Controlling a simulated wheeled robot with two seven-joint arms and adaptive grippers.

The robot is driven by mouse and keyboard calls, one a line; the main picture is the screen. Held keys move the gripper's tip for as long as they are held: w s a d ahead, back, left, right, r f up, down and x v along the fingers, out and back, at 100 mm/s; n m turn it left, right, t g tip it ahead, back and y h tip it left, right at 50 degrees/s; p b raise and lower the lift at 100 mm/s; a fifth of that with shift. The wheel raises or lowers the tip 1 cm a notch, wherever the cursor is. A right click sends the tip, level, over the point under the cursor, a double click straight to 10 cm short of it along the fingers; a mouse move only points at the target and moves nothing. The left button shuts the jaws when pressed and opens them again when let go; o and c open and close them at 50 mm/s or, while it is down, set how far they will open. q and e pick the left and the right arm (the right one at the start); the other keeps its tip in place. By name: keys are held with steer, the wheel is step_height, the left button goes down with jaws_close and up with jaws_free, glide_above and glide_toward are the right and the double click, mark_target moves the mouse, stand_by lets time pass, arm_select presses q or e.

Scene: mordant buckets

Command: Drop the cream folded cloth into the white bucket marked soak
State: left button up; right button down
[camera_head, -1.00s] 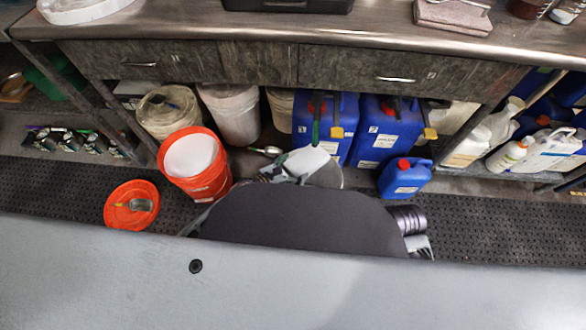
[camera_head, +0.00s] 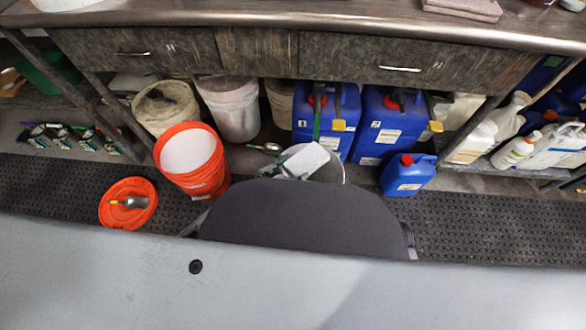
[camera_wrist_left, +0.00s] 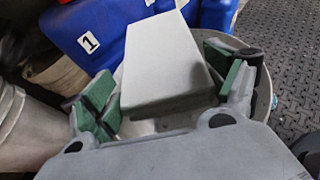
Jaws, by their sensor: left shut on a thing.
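The cream folded cloth (camera_head: 308,158) looks like a pale, thick rectangular pad. It is between the green-padded fingers of my left gripper (camera_head: 302,162), which is shut on it. The left wrist view shows the cloth (camera_wrist_left: 165,65) tilted between the fingers (camera_wrist_left: 168,92). A whitish round bucket (camera_head: 336,167) stands directly below and behind the cloth, and its rim (camera_wrist_left: 264,92) shows around the gripper. The cloth is over this bucket's mouth; its exact height above the rim is unclear. No soak mark is readable. My right gripper is out of view.
Blue jerrycans (camera_head: 338,118) stand close behind, under the bench (camera_head: 300,22), with a smaller blue can (camera_head: 405,176) at right. Other whitish buckets (camera_head: 232,112) stand behind.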

arm_select(q)
steer(key=shift+f, duration=0.1)
stand_by(0.3)
steer(key=o, duration=0.8)
steer(key=shift+s+a, duration=0.1)
steer(key=shift+a, duration=0.05)
steer(key=shift+v, duration=5.85)
